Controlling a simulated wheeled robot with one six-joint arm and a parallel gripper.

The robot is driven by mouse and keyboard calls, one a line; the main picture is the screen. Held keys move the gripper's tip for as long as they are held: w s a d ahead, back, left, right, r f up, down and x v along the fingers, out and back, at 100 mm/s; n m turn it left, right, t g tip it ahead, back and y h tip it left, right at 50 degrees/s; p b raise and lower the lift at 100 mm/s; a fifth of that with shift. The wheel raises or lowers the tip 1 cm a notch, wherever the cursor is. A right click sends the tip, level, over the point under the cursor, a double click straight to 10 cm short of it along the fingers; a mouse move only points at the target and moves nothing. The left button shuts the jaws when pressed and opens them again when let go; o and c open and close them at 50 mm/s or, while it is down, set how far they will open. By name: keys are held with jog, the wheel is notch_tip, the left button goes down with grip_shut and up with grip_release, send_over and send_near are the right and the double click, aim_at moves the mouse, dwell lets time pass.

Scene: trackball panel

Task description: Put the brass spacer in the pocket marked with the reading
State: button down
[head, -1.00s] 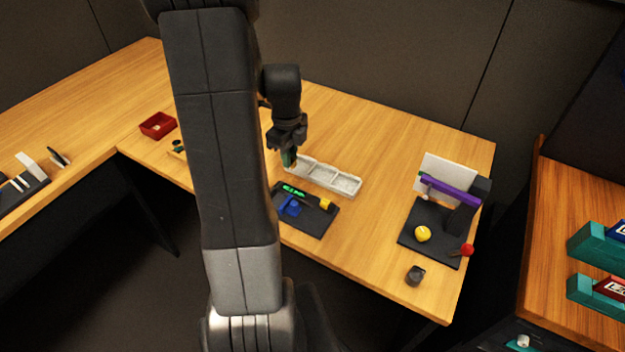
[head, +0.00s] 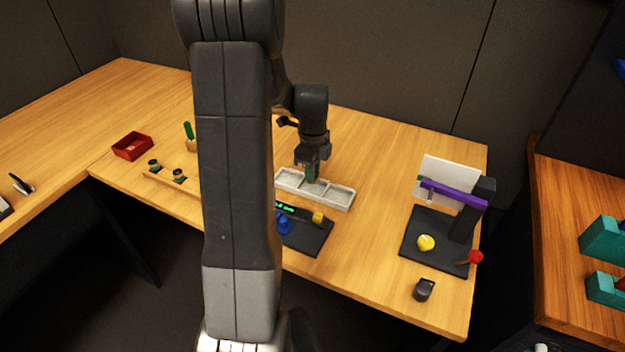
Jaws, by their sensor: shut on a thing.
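My gripper (head: 312,178) points down over the pale pocket tray (head: 341,205), near its middle pocket. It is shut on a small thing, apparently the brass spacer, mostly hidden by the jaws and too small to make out. Green shows at the fingers. I cannot tell whether the held thing touches the tray. The tray has a row of pockets; any marks on them are too small to read. The dark panel (head: 308,240) in front carries a lit green reading (head: 287,209), partly hidden by my arm and not legible, a blue trackball part (head: 284,226) and a yellow block (head: 318,218).
A red box (head: 133,146) and a wooden rack (head: 182,188) with dark-topped pieces are left. My arm hides the bench between.

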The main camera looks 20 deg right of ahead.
jog(key=shift+f, duration=1.6)
jog(key=shift+f, duration=0.25)
jog(key=c, duration=1.6)
grip_release()
jog(key=shift+r, duration=0.1)
notch_tip(320, 180, up, 12)
jog(key=shift+r, duration=0.2)
jog(key=shift+f, duration=0.15)
